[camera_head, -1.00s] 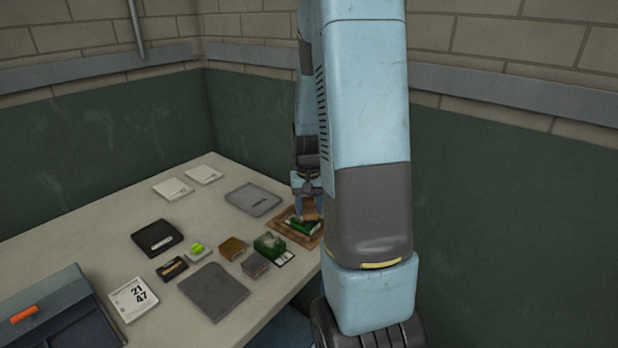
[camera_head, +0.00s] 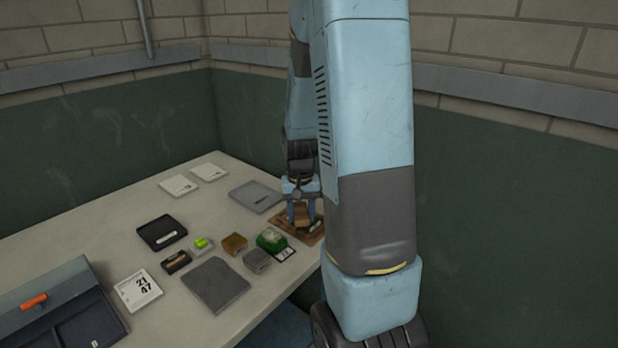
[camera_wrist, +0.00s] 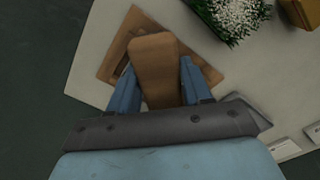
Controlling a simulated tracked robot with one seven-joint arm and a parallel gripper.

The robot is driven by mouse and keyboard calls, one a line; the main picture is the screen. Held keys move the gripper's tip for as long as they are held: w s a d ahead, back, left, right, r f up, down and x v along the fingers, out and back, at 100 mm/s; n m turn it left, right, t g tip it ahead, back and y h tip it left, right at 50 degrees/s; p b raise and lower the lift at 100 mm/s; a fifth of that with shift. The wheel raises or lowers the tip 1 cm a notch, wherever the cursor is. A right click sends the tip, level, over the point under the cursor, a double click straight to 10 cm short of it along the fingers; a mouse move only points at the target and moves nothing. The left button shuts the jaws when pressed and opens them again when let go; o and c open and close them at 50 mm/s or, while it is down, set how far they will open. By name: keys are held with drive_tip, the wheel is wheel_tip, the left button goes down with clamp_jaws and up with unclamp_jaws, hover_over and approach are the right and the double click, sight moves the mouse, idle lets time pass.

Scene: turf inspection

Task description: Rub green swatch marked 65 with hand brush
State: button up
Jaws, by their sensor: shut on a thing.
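My gripper (camera_head: 302,216) is shut on the hand brush, whose brown wooden body (camera_wrist: 154,62) sits between the two blue fingers in the wrist view. The brush is over a brown wooden tray (camera_wrist: 110,68) near the table's right edge; I cannot tell whether its underside touches anything.
A green turf block with white specks (camera_head: 270,240) stands close to the tray, with brown (camera_head: 234,243) and grey blocks (camera_head: 257,260) near it. A grey tray (camera_head: 256,196) lies behind. A dark grey mat (camera_head: 215,284) lies in front. The wall is close on the right.

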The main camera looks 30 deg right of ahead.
sight(301, 210)
drive_tip(key=shift+r, duration=3.95)
